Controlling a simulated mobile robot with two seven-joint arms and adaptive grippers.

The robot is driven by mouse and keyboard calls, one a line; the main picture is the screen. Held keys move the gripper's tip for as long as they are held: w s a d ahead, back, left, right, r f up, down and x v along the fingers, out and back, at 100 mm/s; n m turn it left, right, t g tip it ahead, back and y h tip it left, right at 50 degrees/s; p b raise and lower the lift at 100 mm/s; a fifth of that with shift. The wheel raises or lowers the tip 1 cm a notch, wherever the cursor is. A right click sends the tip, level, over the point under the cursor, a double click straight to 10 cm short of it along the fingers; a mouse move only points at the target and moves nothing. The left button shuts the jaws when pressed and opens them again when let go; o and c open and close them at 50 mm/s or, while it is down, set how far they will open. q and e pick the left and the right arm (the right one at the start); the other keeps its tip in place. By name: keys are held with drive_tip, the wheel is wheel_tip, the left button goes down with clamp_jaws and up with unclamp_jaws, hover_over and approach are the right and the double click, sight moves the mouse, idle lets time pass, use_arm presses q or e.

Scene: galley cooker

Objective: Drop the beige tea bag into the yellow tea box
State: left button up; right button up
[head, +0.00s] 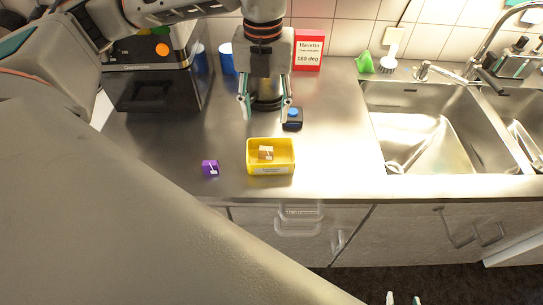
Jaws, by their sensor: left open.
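The yellow tea box (250,163) stands on the steel counter near its front edge, open at the top, with a white label on its front. The beige tea bag (265,154), with a white tag, shows inside the box's rim. My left gripper (265,108) points down just behind and above the box. Its fingers are apart with nothing between them. My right gripper (403,299) shows only its two fingertips at the bottom edge, apart, in front of the counter over the dark floor.
A purple tea bag (210,168) lies left of the box. A dark blue-topped object (293,119) lies behind it. A red card (308,51), blue cups (227,59) and a dark appliance (150,87) stand farther back. A sink (425,130) is at right. Counter between box and sink is clear.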

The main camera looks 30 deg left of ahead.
use_arm(q)
wheel_tip(320, 180, up, 7)
idle(0.3)
drive_tip(key=shift+s, duration=0.1)
idle(0.4)
